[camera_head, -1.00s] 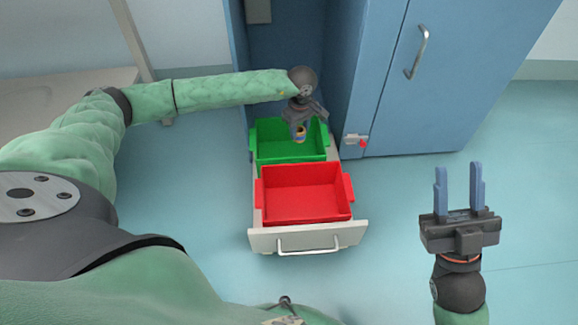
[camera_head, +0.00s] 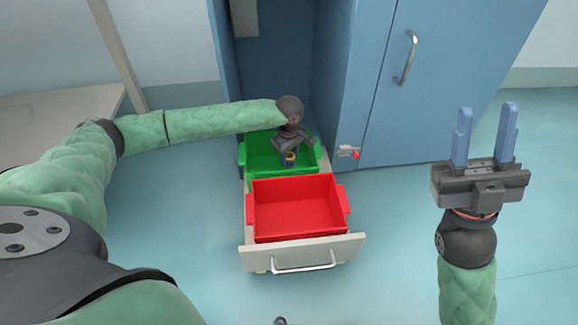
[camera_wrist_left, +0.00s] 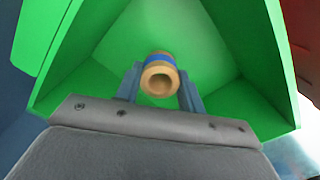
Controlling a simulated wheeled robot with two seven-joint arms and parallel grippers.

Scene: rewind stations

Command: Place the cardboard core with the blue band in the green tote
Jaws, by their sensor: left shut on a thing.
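The cardboard core (camera_wrist_left: 160,75) is a short tan tube with a blue band. My left gripper (camera_wrist_left: 160,92) is shut on it in the left wrist view, with a finger on each side. In the head view the core (camera_head: 289,157) shows small below my left gripper (camera_head: 290,152). The green tote (camera_head: 262,172) stands behind the red tote, and its walls (camera_wrist_left: 240,50) surround the core in the left wrist view. Whether the core touches the tote floor, I cannot tell. My right gripper (camera_head: 485,140) is open and empty at the right.
The red tote (camera_head: 298,208) stands empty in front of the green one. Both are in a pulled-out drawer (camera_head: 345,247) of the blue cabinet (camera_head: 420,90). A small latch with a red end (camera_head: 348,152) sits beside the green tote. The floor at right is clear.

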